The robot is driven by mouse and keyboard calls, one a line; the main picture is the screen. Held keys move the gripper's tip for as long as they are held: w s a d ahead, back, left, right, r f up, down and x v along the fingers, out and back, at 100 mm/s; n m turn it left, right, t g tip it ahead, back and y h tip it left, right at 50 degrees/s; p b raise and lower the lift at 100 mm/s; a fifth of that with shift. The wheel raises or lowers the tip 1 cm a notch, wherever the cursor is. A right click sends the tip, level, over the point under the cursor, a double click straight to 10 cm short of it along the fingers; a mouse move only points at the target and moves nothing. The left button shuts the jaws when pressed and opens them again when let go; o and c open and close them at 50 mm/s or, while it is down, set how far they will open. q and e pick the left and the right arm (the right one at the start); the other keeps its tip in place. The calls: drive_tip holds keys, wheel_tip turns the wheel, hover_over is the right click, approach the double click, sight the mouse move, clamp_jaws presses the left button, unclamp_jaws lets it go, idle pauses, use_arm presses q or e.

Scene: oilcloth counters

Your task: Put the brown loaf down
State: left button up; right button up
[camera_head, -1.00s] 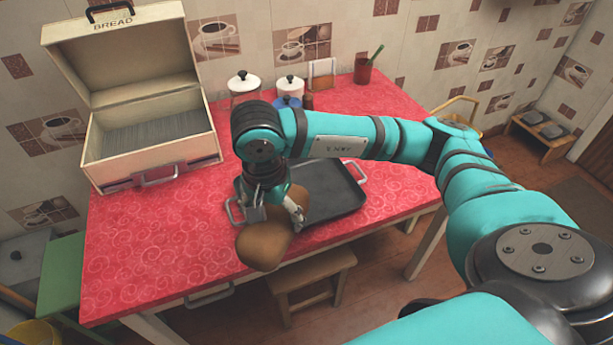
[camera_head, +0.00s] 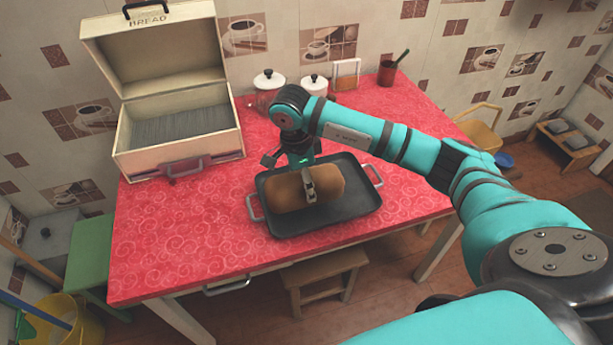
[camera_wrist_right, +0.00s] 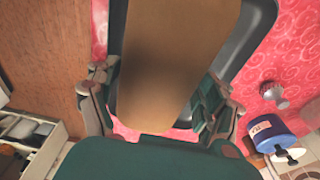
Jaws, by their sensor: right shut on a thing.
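The brown loaf (camera_head: 292,191) is at the dark grey tray (camera_head: 340,217) on the red-covered table, lying lengthwise from left to right over it. I cannot tell whether it touches the tray's floor. My right gripper (camera_head: 305,184) reaches down from behind and is shut on the loaf's middle, with one finger showing on the near side. In the right wrist view the loaf (camera_wrist_right: 178,60) fills the middle between the two fingers, and the tray's rim (camera_wrist_right: 258,30) shows beside it. My left gripper is in neither view.
An open bread box (camera_head: 182,165) stands at the table's back left. Lidded jars (camera_head: 268,84), a napkin holder (camera_head: 346,76) and a red cup (camera_head: 387,74) stand along the back. A stool (camera_head: 327,275) is under the front edge. The table's left front is clear.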

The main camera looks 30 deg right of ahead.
drive_tip(key=shift+w+d+f, duration=0.1)
drive_tip(key=shift+w+d, duration=0.75)
drive_tip(key=shift+w, duration=0.3)
drive_tip(key=shift+w+d+f, duration=0.15)
drive_tip(key=shift+f, duration=0.1)
drive_tip(key=shift+f+p, duration=0.6)
drive_tip(key=shift+f, duration=0.95)
drive_tip(key=shift+f, duration=0.15)
drive_tip(key=o, duration=1.5)
drive_tip(key=shift+c, duration=0.2)
drive_tip(key=r, duration=0.4)
drive_tip(key=a+r+b, duration=0.1)
drive_tip(key=r, duration=0.7)
drive_tip(key=shift+w+a+r, duration=0.1)
drive_tip(key=shift+w+a, duration=0.05)
drive_tip(key=shift+a, duration=0.1)
